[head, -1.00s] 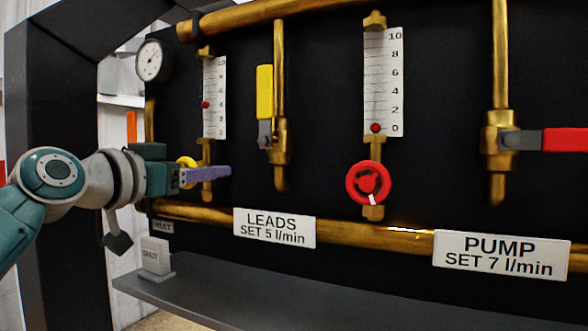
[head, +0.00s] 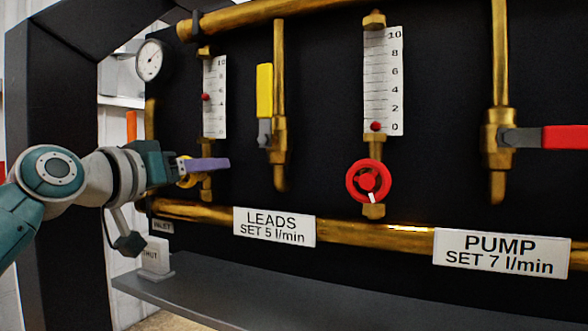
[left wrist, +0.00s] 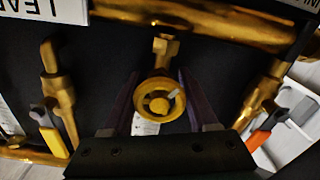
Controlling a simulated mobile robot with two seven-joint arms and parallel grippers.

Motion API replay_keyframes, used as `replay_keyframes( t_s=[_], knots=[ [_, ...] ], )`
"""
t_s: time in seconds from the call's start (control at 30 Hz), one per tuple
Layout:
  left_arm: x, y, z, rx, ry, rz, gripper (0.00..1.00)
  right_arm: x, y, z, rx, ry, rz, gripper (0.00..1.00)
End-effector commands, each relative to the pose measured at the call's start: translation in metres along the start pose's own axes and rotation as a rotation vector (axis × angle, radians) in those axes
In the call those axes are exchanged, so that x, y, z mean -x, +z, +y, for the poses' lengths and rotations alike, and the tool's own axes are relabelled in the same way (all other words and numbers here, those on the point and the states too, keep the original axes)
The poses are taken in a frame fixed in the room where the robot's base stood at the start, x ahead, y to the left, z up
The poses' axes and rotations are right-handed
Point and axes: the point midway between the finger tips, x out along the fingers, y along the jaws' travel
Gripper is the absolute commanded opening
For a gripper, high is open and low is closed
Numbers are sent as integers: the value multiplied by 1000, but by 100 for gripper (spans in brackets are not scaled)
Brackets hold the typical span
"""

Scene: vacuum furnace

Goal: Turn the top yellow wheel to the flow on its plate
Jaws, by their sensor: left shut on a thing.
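The yellow wheel (head: 187,183) sits on the brass stem below the left flow scale (head: 215,100), partly hidden by my gripper. The red ball (head: 206,97) in that scale stands at about 5. The plate (head: 274,228) below reads LEADS, SET 5 l/min. My left gripper (head: 208,167) is shut on the yellow wheel. In the left wrist view the wheel (left wrist: 159,104), with a pale mark on its rim, lies between my two purple fingers (left wrist: 157,90). My right gripper is not in view.
A yellow lever (head: 264,90) and a red lever (head: 566,139) are on brass valves. A grey ledge (head: 260,308) runs below; a round gauge (head: 150,60) is upper left.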

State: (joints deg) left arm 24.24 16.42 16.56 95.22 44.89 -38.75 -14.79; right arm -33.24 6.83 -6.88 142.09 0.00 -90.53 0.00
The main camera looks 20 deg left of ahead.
Motion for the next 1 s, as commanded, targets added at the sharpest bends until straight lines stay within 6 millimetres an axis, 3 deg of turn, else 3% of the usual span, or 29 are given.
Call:
replay_keyframes(
  t_s=[0.4, 0.9, 0.93, 1.0],
  knots=[
    [0, 0, 0, 183, 1, 0, 4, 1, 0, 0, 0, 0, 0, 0],
    [0, 0, 0, 202, 1, 0, 4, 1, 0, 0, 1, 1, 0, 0],
    [0, 0, 0, 202, 1, 0, 63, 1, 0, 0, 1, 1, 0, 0],
    [0, 0, 0, 202, 1, 0, 70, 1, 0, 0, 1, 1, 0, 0]
  ],
)
